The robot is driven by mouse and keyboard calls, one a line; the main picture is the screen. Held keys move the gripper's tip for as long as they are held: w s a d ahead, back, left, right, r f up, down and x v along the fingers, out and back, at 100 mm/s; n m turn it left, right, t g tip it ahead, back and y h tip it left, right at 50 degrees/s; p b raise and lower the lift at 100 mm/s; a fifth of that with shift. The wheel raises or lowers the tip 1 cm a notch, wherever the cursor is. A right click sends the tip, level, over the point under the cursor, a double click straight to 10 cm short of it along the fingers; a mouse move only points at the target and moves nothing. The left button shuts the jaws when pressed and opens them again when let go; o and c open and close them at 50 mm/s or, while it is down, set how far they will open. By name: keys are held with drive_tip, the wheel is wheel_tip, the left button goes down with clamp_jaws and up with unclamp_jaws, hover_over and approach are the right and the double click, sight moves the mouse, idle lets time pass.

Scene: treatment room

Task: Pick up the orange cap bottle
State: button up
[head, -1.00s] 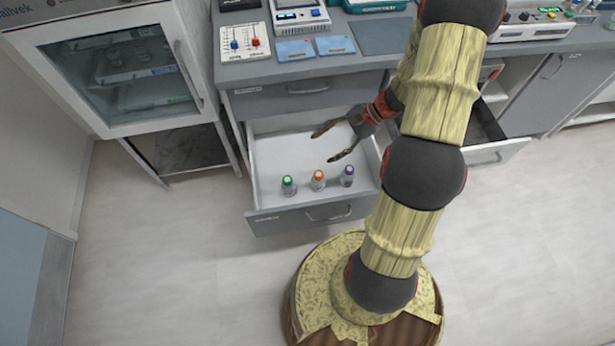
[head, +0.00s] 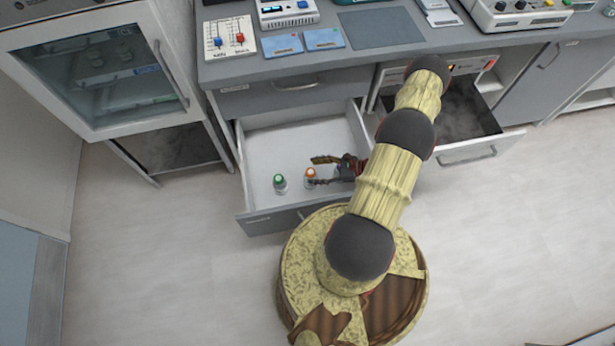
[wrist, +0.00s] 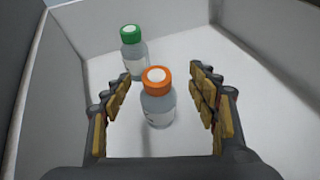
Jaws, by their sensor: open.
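The orange cap bottle (wrist: 158,97) stands upright in the open white drawer (head: 262,153). In the wrist view it lies between the two fingers of my gripper (wrist: 162,100), which are spread with a gap on each side of it. In the head view the orange cap (head: 310,172) shows at the fingertips of my gripper (head: 318,171), which reaches in from the right. The gripper is open and empty. The lower part of the bottle is partly hidden by a finger in the head view.
A green cap bottle (head: 280,183) stands upright to the left, beyond the orange one in the wrist view (wrist: 133,52). The drawer walls enclose both. The counter (head: 350,57) with instruments overhangs the back. Another open drawer (head: 468,148) is at the right.

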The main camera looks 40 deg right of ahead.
drive_tip(key=b+x, duration=0.1)
drive_tip(key=x, duration=0.3)
drive_tip(key=f+b+x, duration=0.1)
drive_tip(key=x, duration=0.1)
drive_tip(key=shift+s+a+f+b, duration=0.1)
drive_tip(key=shift+s+a+b, duration=0.05)
drive_tip(key=shift+s+b, duration=0.15)
drive_tip(key=shift+w+a+f, duration=0.1)
drive_tip(key=shift+w+a, duration=0.1)
drive_tip(key=shift+w, duration=0.25)
drive_tip(key=shift+c, duration=0.3)
drive_tip(key=c, duration=1.5)
drive_tip(key=shift+a, duration=0.1)
